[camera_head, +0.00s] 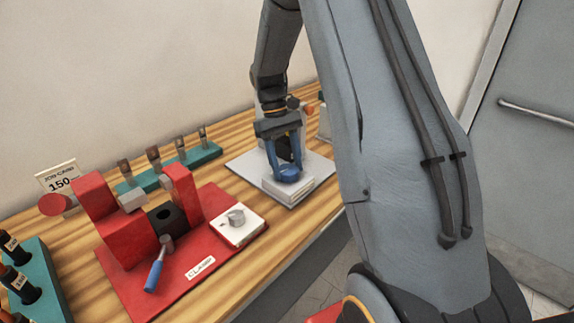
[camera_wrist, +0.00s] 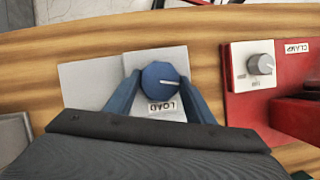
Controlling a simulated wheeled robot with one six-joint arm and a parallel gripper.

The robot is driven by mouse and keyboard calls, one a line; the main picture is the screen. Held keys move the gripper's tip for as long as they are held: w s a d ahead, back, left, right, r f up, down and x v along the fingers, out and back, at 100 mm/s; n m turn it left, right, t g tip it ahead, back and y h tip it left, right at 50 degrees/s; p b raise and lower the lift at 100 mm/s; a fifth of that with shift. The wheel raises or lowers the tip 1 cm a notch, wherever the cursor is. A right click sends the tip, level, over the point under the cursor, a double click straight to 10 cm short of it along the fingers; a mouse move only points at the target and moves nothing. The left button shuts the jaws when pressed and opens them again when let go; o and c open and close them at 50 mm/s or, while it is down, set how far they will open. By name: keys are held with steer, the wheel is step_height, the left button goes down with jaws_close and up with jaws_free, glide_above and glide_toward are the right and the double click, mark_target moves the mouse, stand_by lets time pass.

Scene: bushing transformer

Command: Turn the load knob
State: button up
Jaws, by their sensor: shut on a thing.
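The load knob is a round blue knob (camera_wrist: 160,76) with a white pointer line. In the wrist view the line points right, tilted very slightly. The knob sits on a pale block with a "LOAD" label (camera_wrist: 163,107) just below it. In the head view the blue knob (camera_head: 289,174) is on the pale block at the near edge of a grey plate (camera_head: 240,164). My gripper (camera_head: 287,166) comes down from above with its blue fingers on either side of the knob. It also shows in the wrist view (camera_wrist: 160,82), shut on the knob.
A red clamp fixture (camera_head: 122,262) stands left on the wooden bench (camera_head: 268,262), with a grey knob (camera_head: 236,217) on a white block and a blue-handled lever (camera_head: 154,275). A teal rack (camera_head: 201,159) lies behind. A "150" card (camera_head: 60,184) stands at the far left.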

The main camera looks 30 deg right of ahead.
steer(key=shift+r, duration=0.1)
steer(key=o, duration=1.1)
steer(key=shift+b+v, duration=1.35)
steer(key=shift+v, duration=2.5)
